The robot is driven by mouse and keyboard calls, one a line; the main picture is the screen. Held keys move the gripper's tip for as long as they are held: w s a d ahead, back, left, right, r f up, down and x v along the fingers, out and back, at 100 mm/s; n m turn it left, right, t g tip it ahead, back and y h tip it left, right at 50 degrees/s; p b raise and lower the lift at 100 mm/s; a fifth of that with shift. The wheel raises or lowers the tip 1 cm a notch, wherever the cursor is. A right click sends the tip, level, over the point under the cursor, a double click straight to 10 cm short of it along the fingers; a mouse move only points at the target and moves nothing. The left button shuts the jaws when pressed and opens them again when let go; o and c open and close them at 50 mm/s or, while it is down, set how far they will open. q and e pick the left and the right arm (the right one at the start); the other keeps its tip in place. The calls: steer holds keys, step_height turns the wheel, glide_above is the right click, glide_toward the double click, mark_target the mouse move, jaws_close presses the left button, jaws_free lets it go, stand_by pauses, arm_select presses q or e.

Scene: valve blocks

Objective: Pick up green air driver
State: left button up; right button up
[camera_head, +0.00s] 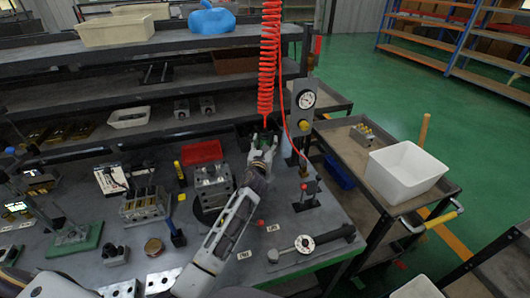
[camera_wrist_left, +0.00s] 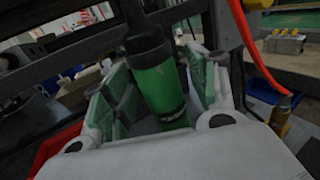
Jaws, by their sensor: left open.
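The green air driver (camera_wrist_left: 163,88) shows in the left wrist view as a green cylinder with a black upper part, tilted slightly. It stands between the green-padded fingers of my left gripper (camera_wrist_left: 158,65), which are spread with a gap at the sides. In the head view my left gripper (camera_head: 264,140) is below the red coiled hose (camera_head: 267,60), at the far side of the workbench. There the driver is mostly hidden by the gripper and too small to make out. My right gripper is not in view.
A pressure gauge post (camera_head: 303,115) stands just right of the gripper. A metal valve block (camera_head: 211,188) and a red tray (camera_head: 201,153) are to its left. A torque wrench-like tool with a dial (camera_head: 305,244) lies at front right. A white bin (camera_head: 405,172) stands on the side cart.

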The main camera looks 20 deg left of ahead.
mark_target(265, 127)
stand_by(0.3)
arm_select(q)
steer(key=c, duration=0.7)
jaws_close()
steer(key=shift+r, duration=0.1)
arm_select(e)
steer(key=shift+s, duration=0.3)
arm_select(q)
steer(key=shift+r, duration=0.75)
step_height(265, 127, up, 8)
steer(key=shift+r+p, duration=0.1)
steer(key=shift+p, duration=0.95)
steer(key=shift+r, duration=0.15)
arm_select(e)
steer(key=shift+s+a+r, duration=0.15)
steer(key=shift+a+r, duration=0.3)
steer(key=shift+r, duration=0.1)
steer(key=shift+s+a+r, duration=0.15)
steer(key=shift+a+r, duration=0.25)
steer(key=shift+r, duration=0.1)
